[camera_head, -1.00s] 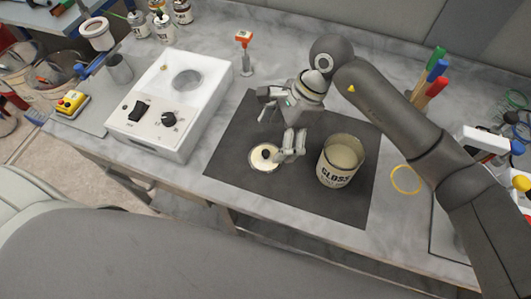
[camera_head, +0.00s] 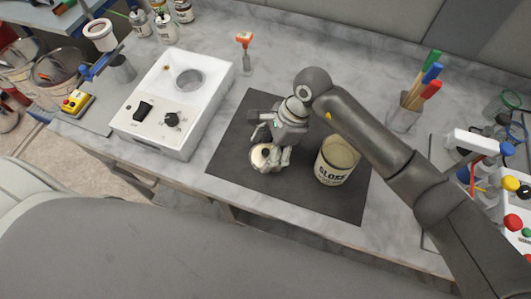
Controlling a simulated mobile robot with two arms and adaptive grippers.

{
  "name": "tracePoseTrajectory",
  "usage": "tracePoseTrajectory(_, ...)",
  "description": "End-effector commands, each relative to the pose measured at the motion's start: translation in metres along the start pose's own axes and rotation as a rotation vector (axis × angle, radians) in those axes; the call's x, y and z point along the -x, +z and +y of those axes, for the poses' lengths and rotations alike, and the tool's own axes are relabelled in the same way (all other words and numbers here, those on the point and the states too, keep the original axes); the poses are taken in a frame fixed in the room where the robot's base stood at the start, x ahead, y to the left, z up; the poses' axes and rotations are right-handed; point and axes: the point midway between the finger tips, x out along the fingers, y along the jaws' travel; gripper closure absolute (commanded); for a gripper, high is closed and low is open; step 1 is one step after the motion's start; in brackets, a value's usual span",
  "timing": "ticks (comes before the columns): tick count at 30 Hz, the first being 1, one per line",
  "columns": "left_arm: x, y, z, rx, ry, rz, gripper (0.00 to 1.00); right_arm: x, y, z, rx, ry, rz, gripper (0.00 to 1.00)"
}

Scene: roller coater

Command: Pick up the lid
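The lid (camera_head: 257,160) is a small round cream disc with a dark knob. It lies on the dark mat (camera_head: 335,205), left of the open can marked GLOSS (camera_head: 334,166). My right gripper (camera_head: 270,151) is low over the lid, with its fingers apart near the knob. The fingers hide the right part of the lid, and I cannot tell whether they touch it. My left gripper is not in view.
A white device (camera_head: 165,105) with a round opening stands left of the mat. An orange-topped tool (camera_head: 244,45) stands behind the mat. A holder with coloured handles (camera_head: 405,115) is at the right. Bare marble bench lies behind the mat.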

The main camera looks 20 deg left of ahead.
Motion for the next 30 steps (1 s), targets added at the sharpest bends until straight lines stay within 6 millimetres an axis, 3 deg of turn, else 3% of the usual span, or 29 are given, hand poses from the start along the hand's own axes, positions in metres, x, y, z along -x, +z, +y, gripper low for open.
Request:
tracePoseTrajectory(3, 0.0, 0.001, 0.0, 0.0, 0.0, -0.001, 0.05, 0.0, 0.0, 0.0, 0.0, 0.0, 0.0, 0.51)
tracePoseTrajectory(16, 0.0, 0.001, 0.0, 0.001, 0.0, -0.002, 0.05, 0.002, 0.0, 0.0, 0.0, -0.001, 0.001, 0.51)
tracePoseTrajectory(19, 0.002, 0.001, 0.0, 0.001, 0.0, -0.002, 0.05, 0.008, 0.002, -0.001, 0.001, -0.002, 0.002, 0.64)
tracePoseTrajectory(21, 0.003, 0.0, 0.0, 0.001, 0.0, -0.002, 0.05, 0.015, 0.005, -0.001, 0.001, -0.002, 0.002, 0.95)
tracePoseTrajectory(22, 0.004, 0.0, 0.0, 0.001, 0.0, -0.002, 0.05, 0.018, 0.006, -0.001, 0.001, -0.002, 0.002, 1.0)
tracePoseTrajectory(25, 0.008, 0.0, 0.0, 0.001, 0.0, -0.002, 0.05, 0.035, 0.013, 0.001, 0.002, -0.002, 0.004, 1.0)
tracePoseTrajectory(30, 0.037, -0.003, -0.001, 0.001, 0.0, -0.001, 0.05, 0.072, 0.023, 0.03, 0.003, -0.002, 0.003, 1.0)
